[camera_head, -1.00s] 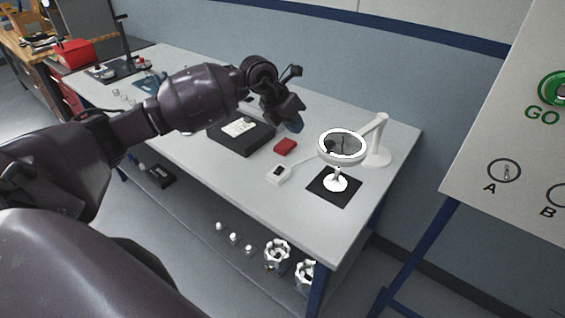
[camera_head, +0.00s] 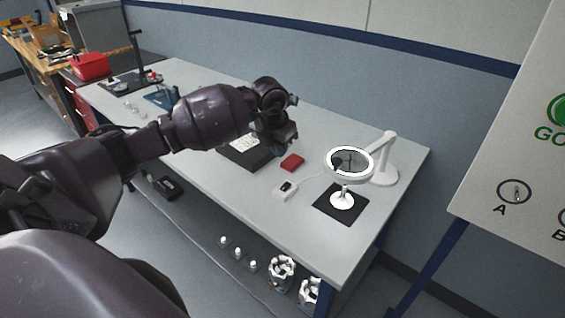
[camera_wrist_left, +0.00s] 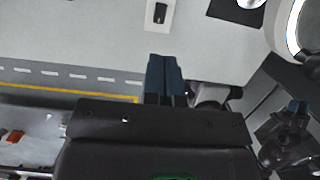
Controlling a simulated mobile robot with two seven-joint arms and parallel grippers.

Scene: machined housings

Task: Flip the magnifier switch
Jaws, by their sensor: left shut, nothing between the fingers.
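The magnifier (camera_head: 350,163) has a lit white ring head on a white jointed arm at the right end of the table. Its switch is a small white box with a black rocker (camera_head: 286,190), left of the magnifier. The switch box also shows at the top of the left wrist view (camera_wrist_left: 159,15). My left gripper (camera_head: 280,149) is above the table, behind and above the switch box and apart from it. Its blue fingers (camera_wrist_left: 164,62) are together and empty. A dark shape with blue tips (camera_wrist_left: 296,108) at the wrist view's right looks like my right gripper; its jaws are unclear.
A black tray (camera_head: 240,158) is partly behind my arm. A black mat (camera_head: 330,207) lies under the ring head with a round white piece on it. Knobbed housings (camera_head: 281,272) stand on the lower shelf.

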